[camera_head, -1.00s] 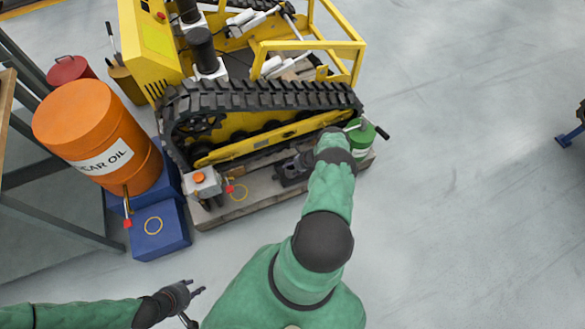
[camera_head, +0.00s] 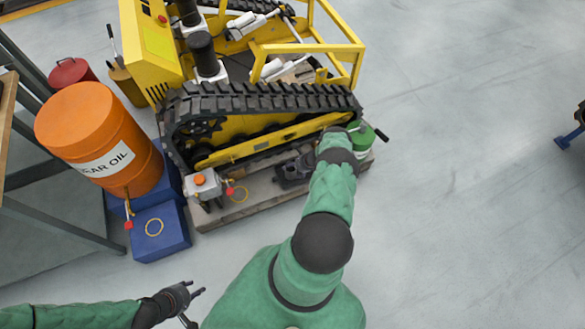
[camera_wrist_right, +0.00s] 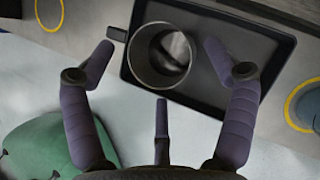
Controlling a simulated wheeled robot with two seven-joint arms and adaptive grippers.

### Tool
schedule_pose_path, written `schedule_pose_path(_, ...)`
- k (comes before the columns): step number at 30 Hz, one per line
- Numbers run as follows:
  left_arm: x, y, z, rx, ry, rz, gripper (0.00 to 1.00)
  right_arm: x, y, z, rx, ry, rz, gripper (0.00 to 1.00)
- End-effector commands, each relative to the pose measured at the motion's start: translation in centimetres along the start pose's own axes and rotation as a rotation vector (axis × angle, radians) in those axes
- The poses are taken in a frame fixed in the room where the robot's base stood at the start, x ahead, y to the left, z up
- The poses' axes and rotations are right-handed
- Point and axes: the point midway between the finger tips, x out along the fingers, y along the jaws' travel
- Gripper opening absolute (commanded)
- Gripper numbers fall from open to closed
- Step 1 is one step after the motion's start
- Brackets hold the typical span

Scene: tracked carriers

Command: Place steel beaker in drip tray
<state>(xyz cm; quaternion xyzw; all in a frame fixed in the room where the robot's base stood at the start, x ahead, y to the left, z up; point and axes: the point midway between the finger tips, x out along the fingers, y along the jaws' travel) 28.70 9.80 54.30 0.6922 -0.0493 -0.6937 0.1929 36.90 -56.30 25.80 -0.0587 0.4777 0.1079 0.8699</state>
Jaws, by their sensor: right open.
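In the right wrist view the steel beaker (camera_wrist_right: 138,60) is a round, open-topped metal cup, seen from above. It appears upright within the black drip tray (camera_wrist_right: 270,62), near the tray's left side. The beaker's base is hidden, so its contact with the tray cannot be seen. My right gripper (camera_wrist_right: 162,72) is open, with fingers on either side of the beaker and visible gaps. In the head view my right gripper (camera_head: 294,171) is low over the pallet beside the tracked carrier; the beaker cannot be made out there. My left gripper (camera_head: 196,304) is open and empty at the lower left.
The yellow tracked carrier (camera_head: 270,138) stands on a wooden pallet (camera_head: 253,208). A green can (camera_head: 362,139) is right of my right wrist. An orange gear oil drum (camera_head: 98,135) and blue boxes (camera_head: 160,231) stand left. Grey floor (camera_head: 460,220) is clear on the right.

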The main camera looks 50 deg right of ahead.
Motion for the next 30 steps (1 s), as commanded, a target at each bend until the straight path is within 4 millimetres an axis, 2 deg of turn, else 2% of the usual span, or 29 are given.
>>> schedule_pose_path(1,-1.0,0.3,0.0,0.000,0.001,0.000,0.40,-1.5,-0.2,0.2,0.001,0.000,-0.003,0.86)
schedule_pose_path(6,-2.8,1.0,0.1,0.000,0.001,0.000,0.40,-5.1,-0.2,0.3,0.001,0.001,-0.003,0.86)
schedule_pose_path(12,-4.3,1.5,0.1,0.000,0.001,0.000,0.40,-8.5,-0.1,0.2,0.000,0.001,-0.002,0.86)
schedule_pose_path(15,-4.7,1.7,0.1,0.000,0.001,0.000,0.40,-9.6,-0.1,0.1,0.000,0.001,-0.002,0.86)
schedule_pose_path(20,-4.9,1.8,0.2,0.000,0.001,0.000,0.40,-10.4,0.0,0.1,-0.001,0.000,0.000,0.86)
schedule_pose_path(27,-4.9,1.7,0.2,0.000,0.000,0.000,0.40,-10.4,0.1,0.1,-0.004,0.001,0.002,0.86)
schedule_pose_path(30,-4.9,1.7,0.2,0.000,0.000,0.000,0.40,-9.9,1.2,1.1,-0.046,0.013,0.031,0.86)
